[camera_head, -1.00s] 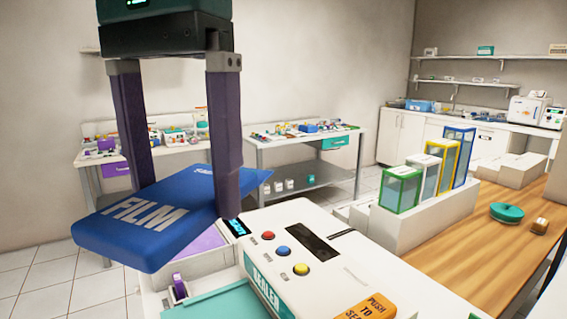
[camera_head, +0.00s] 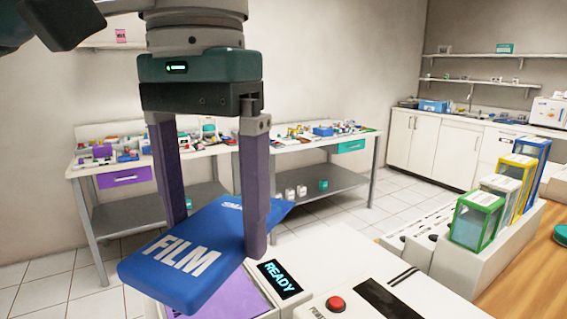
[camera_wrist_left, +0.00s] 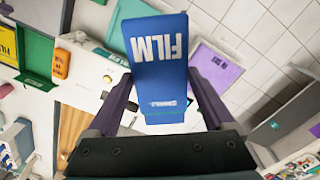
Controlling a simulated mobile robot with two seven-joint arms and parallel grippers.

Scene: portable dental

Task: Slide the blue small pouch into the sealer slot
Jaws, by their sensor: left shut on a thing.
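The blue pouch (camera_head: 185,262), marked FILM, is held flat between the two purple fingers of my left gripper (camera_head: 212,225), which is shut on it. In the left wrist view the pouch (camera_wrist_left: 155,55) sits between the fingers of my left gripper (camera_wrist_left: 150,108). The white sealer (camera_head: 345,270) stands below and to the right of the pouch, with a dark READY display (camera_head: 280,279) and a red button (camera_head: 336,304). The pouch is above a purple surface (camera_head: 232,302) beside the display. The sealer's slot cannot be made out clearly. My right gripper is not in view.
A white rack with clear coloured-edge holders (camera_head: 478,222) stands at the right on a wooden counter (camera_head: 520,270). Two cluttered side tables (camera_head: 215,150) stand at the back. Tiled floor (camera_head: 50,285) is clear at the left.

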